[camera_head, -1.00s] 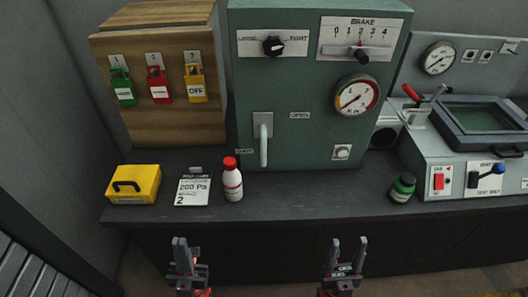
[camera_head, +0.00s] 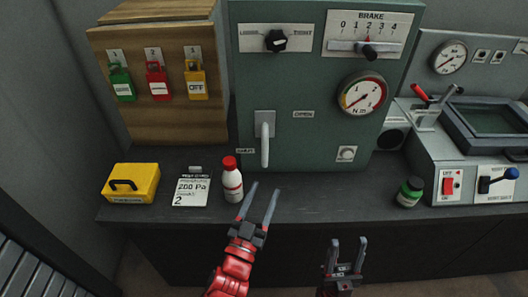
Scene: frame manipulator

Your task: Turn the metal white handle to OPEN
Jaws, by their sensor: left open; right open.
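The white metal handle (camera_head: 265,148) hangs straight down from its grey mounting plate on the front of the green cabinet (camera_head: 320,95). The OPEN label (camera_head: 303,114) is to the right of the handle, and another label, too blurred to read surely, is at its lower left (camera_head: 245,151). My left gripper (camera_head: 262,202) is open and empty, below the handle and apart from it, in front of the bench edge. My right gripper (camera_head: 346,254) is open and empty, lower and further right, in front of the bench.
A white bottle with a red cap (camera_head: 232,181) stands on the bench just left of my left gripper. A clipboard (camera_head: 191,188) and a yellow case (camera_head: 131,184) lie further left. A dark green jar (camera_head: 410,192) stands at the right. The bench (camera_head: 320,202) between bottle and jar is clear.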

